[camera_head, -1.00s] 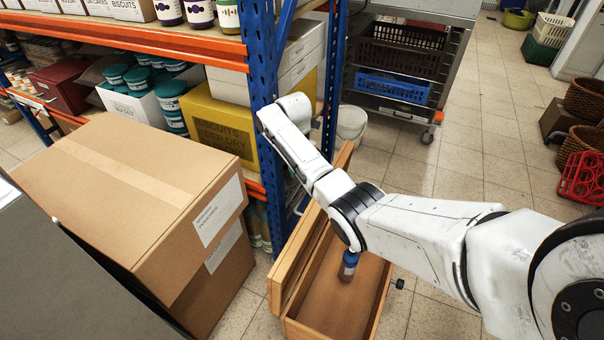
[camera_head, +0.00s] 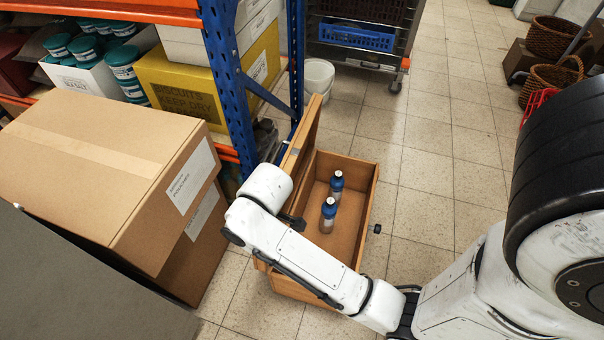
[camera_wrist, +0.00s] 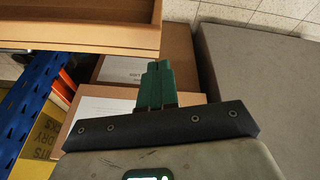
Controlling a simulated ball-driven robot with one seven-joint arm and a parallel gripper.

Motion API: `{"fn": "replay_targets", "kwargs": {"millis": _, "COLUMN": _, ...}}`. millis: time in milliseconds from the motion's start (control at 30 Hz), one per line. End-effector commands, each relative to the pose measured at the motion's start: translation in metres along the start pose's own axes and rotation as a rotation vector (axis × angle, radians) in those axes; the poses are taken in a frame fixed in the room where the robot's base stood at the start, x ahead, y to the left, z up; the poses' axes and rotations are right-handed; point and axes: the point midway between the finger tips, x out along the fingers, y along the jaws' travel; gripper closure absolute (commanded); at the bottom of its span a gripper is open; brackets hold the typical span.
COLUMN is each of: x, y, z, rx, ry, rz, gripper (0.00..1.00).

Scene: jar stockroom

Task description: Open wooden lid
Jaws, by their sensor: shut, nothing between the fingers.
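The wooden box (camera_head: 367,205) stands on the tiled floor, with its inside visible. Its wooden lid (camera_head: 303,135) stands raised, roughly upright, along the box's left side. My arm crosses the near part of the box and hides part of the lid and front. In the wrist view, my gripper (camera_wrist: 157,68) has green fingers shut together and empty. A wooden panel (camera_wrist: 80,48) of the box or lid lies just beyond the fingertips there; I cannot tell which part it is or whether they touch. My fingers are not clearly visible in the head view.
Stacked cardboard boxes (camera_head: 110,170) and a blue shelf post (camera_head: 226,85) stand close on the left. A white bucket (camera_head: 318,77) is behind. Floor to the right of the box is clear.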

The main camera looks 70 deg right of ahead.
Motion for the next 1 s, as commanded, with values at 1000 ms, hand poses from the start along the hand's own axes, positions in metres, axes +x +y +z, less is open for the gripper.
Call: {"fn": "replay_targets", "kwargs": {"millis": 1000, "x": 0.048, "y": -0.040, "z": 0.163, "rx": 0.766, "ry": -0.178, "rz": -0.387, "gripper": 1.00}}
